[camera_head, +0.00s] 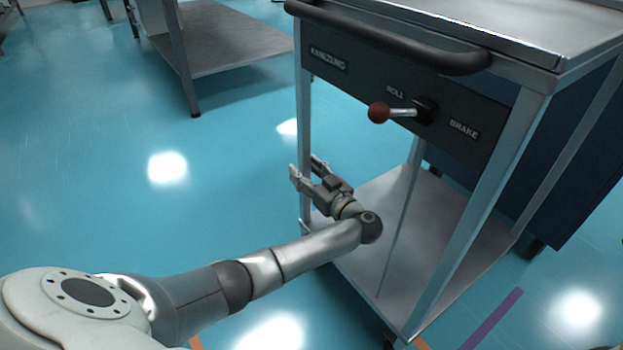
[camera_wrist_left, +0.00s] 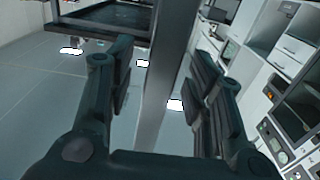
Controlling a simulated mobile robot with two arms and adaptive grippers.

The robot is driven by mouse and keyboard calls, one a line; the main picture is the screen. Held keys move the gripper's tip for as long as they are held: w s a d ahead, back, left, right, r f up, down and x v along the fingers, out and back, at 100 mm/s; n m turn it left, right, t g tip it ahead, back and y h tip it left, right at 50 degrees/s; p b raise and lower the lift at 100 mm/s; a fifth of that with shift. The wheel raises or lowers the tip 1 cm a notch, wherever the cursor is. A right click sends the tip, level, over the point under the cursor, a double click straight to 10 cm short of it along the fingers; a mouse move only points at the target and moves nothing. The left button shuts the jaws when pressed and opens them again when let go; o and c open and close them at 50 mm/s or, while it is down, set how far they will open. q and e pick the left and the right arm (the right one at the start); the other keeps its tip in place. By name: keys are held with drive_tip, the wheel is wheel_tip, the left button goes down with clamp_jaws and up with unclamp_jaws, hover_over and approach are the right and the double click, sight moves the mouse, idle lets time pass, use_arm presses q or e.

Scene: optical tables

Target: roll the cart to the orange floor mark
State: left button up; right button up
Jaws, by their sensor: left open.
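The cart (camera_head: 480,190) stands at the right in the head view, with a silver frame, a black push handle (camera_head: 390,38) and a dark front panel. A red-knobbed lever (camera_head: 378,112) on the panel points left, to the side of the word ROLL. My left gripper (camera_head: 305,167) is open, below the panel by the cart's left front leg. In the left wrist view a grey post (camera_wrist_left: 162,85) shows between the open fingers (camera_wrist_left: 160,75); I cannot tell whether they straddle it. Small orange floor strips (camera_head: 420,343) show at the bottom edge, mostly hidden. My right gripper is out of view.
A grey table with a lower shelf (camera_head: 225,40) stands at the back left. A dark blue cabinet (camera_head: 570,170) is close behind the cart's right side. A purple floor stripe (camera_head: 497,315) lies at the lower right. The blue floor (camera_head: 90,170) at the left is clear.

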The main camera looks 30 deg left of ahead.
use_arm(q)
clamp_jaws()
idle(0.3)
idle(0.3)
